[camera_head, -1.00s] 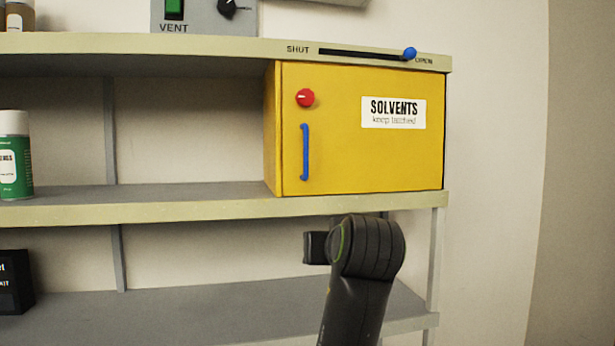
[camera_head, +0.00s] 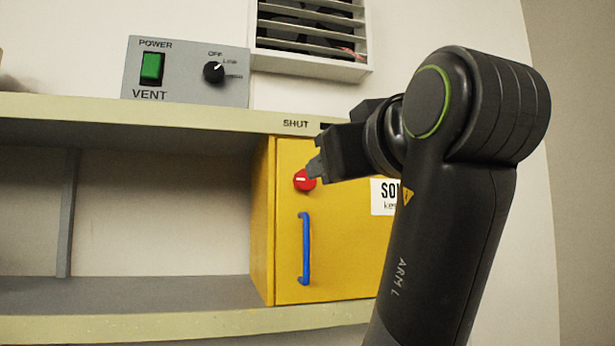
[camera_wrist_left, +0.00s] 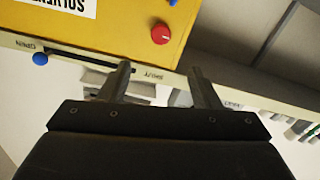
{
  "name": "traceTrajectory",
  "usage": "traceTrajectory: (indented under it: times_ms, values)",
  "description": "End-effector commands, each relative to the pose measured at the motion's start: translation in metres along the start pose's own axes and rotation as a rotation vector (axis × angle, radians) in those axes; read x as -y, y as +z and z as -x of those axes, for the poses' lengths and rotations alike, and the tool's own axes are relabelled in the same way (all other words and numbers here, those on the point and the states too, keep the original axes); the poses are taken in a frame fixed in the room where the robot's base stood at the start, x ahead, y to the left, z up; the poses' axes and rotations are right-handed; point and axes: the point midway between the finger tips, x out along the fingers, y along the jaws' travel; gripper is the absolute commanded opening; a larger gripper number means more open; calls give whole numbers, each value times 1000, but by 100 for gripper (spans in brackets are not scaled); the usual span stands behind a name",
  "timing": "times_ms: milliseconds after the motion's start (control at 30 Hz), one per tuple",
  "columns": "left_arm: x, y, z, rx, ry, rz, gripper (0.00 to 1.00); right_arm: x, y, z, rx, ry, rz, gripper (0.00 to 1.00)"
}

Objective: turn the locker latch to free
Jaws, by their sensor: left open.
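The locker latch is a round red knob (camera_head: 303,181) with a white mark, on the upper left of the yellow locker door (camera_head: 340,235). The mark looks roughly level in the head view. My left gripper (camera_head: 316,168) overlaps the knob's upper right edge there. In the left wrist view, upside down, the red knob (camera_wrist_left: 162,33) lies beyond the two spread fingers of my left gripper (camera_wrist_left: 160,72), with nothing between them. The fingers look apart from the knob. My right gripper is not in view.
A blue handle (camera_head: 305,248) stands upright below the knob. A blue slider (camera_wrist_left: 40,59) sits at the OPEN end of its slot on the shelf edge. A grey vent panel (camera_head: 186,70) and a louvred vent (camera_head: 312,35) are above the shelf. The left shelf bay is empty.

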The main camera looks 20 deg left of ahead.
Motion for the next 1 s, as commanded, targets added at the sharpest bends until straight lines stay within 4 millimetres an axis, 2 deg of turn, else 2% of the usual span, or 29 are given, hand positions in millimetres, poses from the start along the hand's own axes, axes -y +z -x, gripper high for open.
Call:
traceTrajectory:
  times_ms: [100, 233, 333, 500, 600, 800, 1000]
  values:
    - [0, -4, -28, 4, -6, -2, 57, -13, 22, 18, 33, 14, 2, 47]
    - [0, -4, -57, 4, -7, -2, 57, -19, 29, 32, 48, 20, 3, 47]
    - [0, -4, -79, 4, -7, -3, 57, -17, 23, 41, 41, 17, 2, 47]
    - [1, -4, -114, 3, -6, -2, 57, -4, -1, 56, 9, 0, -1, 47]
    - [1, -3, -130, 2, -5, -2, 57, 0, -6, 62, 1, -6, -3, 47]
    - [0, -1, -149, 2, -3, -2, 57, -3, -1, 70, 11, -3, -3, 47]
    - [1, 1, -152, 1, -1, 0, 57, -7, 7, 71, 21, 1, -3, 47]
